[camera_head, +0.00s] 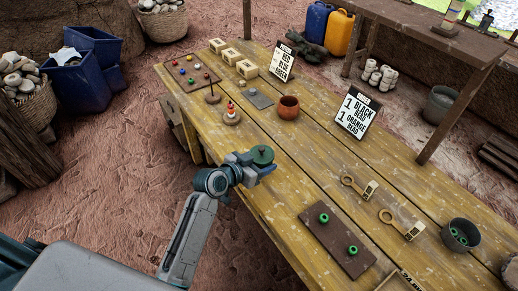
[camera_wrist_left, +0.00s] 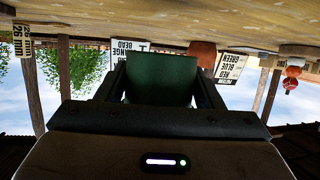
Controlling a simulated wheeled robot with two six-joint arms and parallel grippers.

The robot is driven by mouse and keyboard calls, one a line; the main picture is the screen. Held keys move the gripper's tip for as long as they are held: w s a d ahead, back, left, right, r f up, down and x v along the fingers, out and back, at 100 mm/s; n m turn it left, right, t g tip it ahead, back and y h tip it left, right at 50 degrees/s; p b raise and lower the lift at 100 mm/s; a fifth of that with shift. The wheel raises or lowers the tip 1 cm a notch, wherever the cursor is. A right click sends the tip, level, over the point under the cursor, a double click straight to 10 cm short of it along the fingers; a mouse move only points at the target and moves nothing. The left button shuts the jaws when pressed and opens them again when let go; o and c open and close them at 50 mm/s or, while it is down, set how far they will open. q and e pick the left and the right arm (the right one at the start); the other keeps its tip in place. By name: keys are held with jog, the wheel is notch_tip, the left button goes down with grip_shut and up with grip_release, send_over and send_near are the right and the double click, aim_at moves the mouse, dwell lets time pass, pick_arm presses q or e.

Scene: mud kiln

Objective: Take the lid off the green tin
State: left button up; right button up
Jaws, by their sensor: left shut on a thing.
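A round green thing, which looks like the green tin (camera_head: 262,155), is held at the near left edge of the wooden table in the head view. Its top shows a small dark spot in the middle; I cannot tell whether this is the lid or an opening. My left gripper (camera_head: 259,166) is shut on it. In the left wrist view the tin's green side (camera_wrist_left: 162,78) fills the space between the two dark fingers. Whether it touches the table is unclear. My right gripper is not in view.
Bare planks lie right of the gripper.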

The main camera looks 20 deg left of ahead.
pick_arm(q)
jog(key=w, duration=0.2)
jog(key=w+a+p, duration=0.1)
jog(key=w, duration=0.2)
jog(key=w+a, duration=0.1)
jog(key=w, duration=0.1)
jog(key=shift+w+f, duration=0.15)
jog(key=shift+f, duration=0.1)
jog(key=shift+w+f, duration=0.1)
jog(key=shift+w, duration=0.1)
jog(key=shift+w+a+f+p, duration=0.1)
jog(key=shift+f+p, duration=0.2)
jog(key=shift+p, duration=0.05)
notch_tip(320, 180, down, 2)
jog(key=shift+f+p, duration=0.1)
jog(key=shift+p, duration=0.25)
jog(key=shift+f, duration=0.4)
